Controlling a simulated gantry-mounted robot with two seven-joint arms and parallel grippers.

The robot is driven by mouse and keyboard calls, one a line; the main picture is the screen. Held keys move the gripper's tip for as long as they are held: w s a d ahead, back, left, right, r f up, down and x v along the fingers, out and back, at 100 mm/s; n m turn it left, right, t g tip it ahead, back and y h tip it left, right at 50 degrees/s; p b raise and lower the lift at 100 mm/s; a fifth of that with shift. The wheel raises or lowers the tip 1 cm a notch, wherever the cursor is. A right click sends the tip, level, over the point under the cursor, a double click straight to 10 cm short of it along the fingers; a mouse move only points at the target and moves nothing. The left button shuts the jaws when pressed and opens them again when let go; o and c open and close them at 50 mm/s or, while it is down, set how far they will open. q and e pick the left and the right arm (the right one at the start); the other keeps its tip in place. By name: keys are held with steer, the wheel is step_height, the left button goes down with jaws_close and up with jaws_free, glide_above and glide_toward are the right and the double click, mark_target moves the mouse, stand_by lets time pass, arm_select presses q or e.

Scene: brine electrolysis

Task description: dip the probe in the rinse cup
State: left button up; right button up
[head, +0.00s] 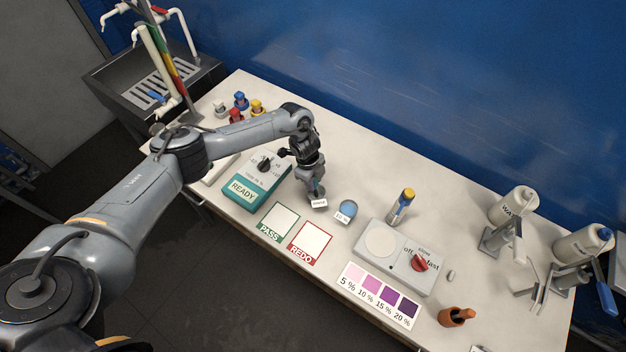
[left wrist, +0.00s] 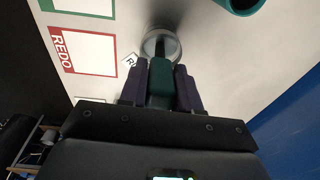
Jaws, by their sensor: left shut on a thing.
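My left gripper (head: 315,190) is shut on the probe, pointing down at the table; it also shows in the left wrist view (left wrist: 160,88). The probe (left wrist: 160,80) has a green handle between the dark fingers and a dark shaft beyond it. The clear rinse cup (left wrist: 175,50) stands straight ahead of the fingers, and the shaft runs inside its rim outline. How deep the tip sits I cannot tell. In the head view the gripper mostly hides the cup, and its small white label (head: 319,203) shows in front. My right gripper is not in view.
A teal meter reading READY (head: 243,190) stands left of the gripper. A blue-filled cup (head: 348,207) marked 10 % is close on the right. PASS (head: 279,221) and REDO (head: 311,242) cards lie in front. A stirrer (head: 399,256) and colour chart (head: 379,296) are further right.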

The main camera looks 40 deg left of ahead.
arm_select(q)
steer(key=shift+r, duration=0.1)
step_height(320, 180, up, 6)
steer(key=p, duration=0.6)
steer(key=shift+r, duration=0.1)
step_height(320, 180, up, 5)
steer(key=p, duration=0.4)
steer(key=shift+a+f, duration=0.1)
steer(key=shift+f, duration=0.1)
